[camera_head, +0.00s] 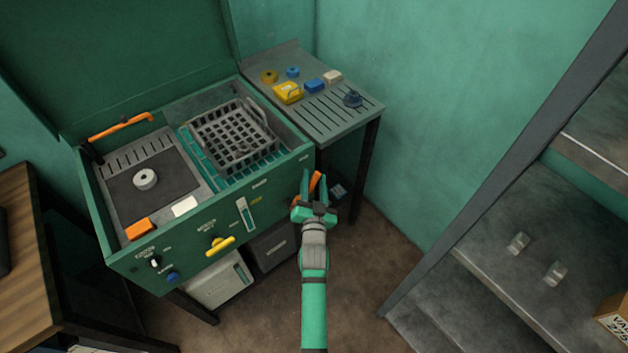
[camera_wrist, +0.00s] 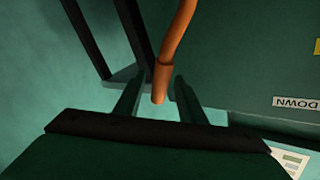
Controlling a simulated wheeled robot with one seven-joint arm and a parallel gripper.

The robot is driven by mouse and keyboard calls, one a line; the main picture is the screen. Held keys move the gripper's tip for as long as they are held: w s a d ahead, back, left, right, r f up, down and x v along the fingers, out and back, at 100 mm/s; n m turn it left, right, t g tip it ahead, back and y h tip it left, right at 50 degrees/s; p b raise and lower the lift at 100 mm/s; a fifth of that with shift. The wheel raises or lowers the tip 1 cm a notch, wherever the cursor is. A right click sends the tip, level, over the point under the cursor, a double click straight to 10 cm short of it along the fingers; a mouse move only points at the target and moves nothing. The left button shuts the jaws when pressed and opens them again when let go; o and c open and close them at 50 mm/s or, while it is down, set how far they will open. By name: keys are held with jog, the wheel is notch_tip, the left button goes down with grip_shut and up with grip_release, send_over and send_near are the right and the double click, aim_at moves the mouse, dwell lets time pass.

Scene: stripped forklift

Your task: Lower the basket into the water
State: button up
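The grey mesh basket (camera_head: 232,142) is in the right-hand bay of the green washing cabinet (camera_head: 120,262) in the head view. Teal colour, perhaps the water (camera_head: 199,163), shows beside it; I cannot tell how deep the basket sits. My gripper (camera_head: 314,183) is at the cabinet's right front corner. An orange lever (camera_head: 317,184) shows there, partly hidden by my fingers. In the wrist view, the lever's end (camera_wrist: 162,82) lies between the two spread fingers of my gripper (camera_wrist: 158,98), with gaps on both sides.
A slatted side table (camera_head: 345,118) holds several small yellow, blue and pale parts. The raised lid (camera_head: 150,50) stands behind the cabinet. A wooden desk (camera_head: 25,230) is at left, grey steps (camera_head: 500,270) at right. Brown floor is open between cabinet and steps.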

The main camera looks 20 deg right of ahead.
jog(key=shift+w, duration=0.1)
jog(key=shift+c, duration=0.2)
grip_shut()
jog(key=shift+d, duration=0.1)
